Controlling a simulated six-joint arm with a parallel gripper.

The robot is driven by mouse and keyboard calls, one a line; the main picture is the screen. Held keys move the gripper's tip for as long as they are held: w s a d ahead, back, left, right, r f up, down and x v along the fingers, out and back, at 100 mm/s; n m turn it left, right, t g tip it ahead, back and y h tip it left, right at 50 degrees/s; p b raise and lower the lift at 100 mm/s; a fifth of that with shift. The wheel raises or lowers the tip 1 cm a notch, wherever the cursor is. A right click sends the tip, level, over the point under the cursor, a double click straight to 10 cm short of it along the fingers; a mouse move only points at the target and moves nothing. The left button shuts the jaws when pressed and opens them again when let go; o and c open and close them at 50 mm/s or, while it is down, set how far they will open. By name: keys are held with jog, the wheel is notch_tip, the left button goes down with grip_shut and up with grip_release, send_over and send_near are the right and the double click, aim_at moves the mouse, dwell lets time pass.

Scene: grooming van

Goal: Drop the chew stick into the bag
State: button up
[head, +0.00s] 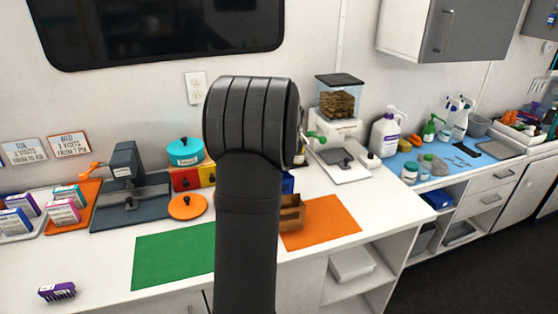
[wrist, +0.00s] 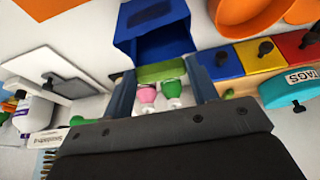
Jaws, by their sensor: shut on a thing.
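My gripper (wrist: 162,69) is shut on a green chew stick (wrist: 161,72), which lies across between the two fingertips in the wrist view. The blue bag (wrist: 155,20) is just beyond the fingertips, with its dark open mouth facing the stick. The stick overlaps the mouth's near edge in the picture; I cannot tell how high it is above it. In the head view only a sliver of blue, likely the bag (head: 288,184), shows at the right of my arm. My gripper and the stick are hidden behind my arm there.
Small pink-and-white (wrist: 145,95) and green-and-white bottles show between the fingers. Blue, yellow and red drawers (wrist: 262,56) and a teal pot (wrist: 288,90) stand beside the bag. A wooden box (head: 292,215) sits on an orange mat (head: 330,222). The green mat (head: 172,258) is bare.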

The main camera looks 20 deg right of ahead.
dwell(0.3)
jog(key=o, duration=1)
jog(key=shift+o, duration=0.2)
notch_tip(320, 180, up, 6)
jog(key=o, duration=0.5)
jog(key=shift+c, duration=0.2)
